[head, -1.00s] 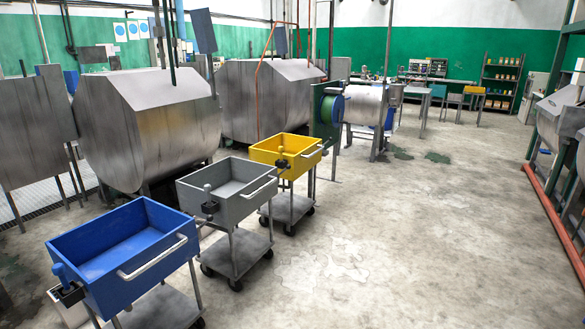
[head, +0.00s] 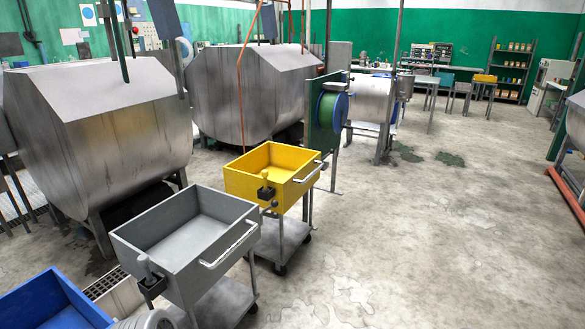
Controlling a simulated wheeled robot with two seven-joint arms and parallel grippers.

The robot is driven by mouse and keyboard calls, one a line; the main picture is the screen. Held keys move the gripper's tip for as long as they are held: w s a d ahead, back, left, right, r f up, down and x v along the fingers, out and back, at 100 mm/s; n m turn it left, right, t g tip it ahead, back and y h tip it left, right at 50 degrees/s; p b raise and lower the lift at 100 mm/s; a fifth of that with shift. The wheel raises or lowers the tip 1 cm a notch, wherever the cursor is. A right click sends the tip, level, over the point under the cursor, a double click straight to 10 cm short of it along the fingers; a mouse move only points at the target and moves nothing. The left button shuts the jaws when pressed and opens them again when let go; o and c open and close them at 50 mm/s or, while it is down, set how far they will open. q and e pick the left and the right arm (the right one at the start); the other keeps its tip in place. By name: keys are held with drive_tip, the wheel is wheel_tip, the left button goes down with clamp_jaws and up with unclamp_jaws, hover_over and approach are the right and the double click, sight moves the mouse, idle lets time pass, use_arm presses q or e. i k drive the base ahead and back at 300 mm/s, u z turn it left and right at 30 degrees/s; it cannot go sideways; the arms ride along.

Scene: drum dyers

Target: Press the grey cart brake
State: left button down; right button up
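The grey cart (head: 185,235) stands at the lower left, between the blue cart and the yellow cart. Its top is an empty open tray with a white push handle (head: 229,245) on the right side. The grey cart's brake (head: 150,283) sits at the tray's near left corner, a dark block with a grey round-topped lever (head: 143,262) standing up from it. Neither gripper can be made out. A pale rounded part, likely of my own arm, shows at the bottom edge near the blue cart.
The blue cart (head: 48,305) is cut off at the lower left. The yellow cart (head: 272,172) stands just beyond the grey one. Large metal drums (head: 105,125) line the left. Open concrete floor lies to the right, with a red pipe (head: 565,192) at the far right.

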sight(274, 204)
drive_tip(key=z, duration=0.05)
drive_tip(key=i, duration=2)
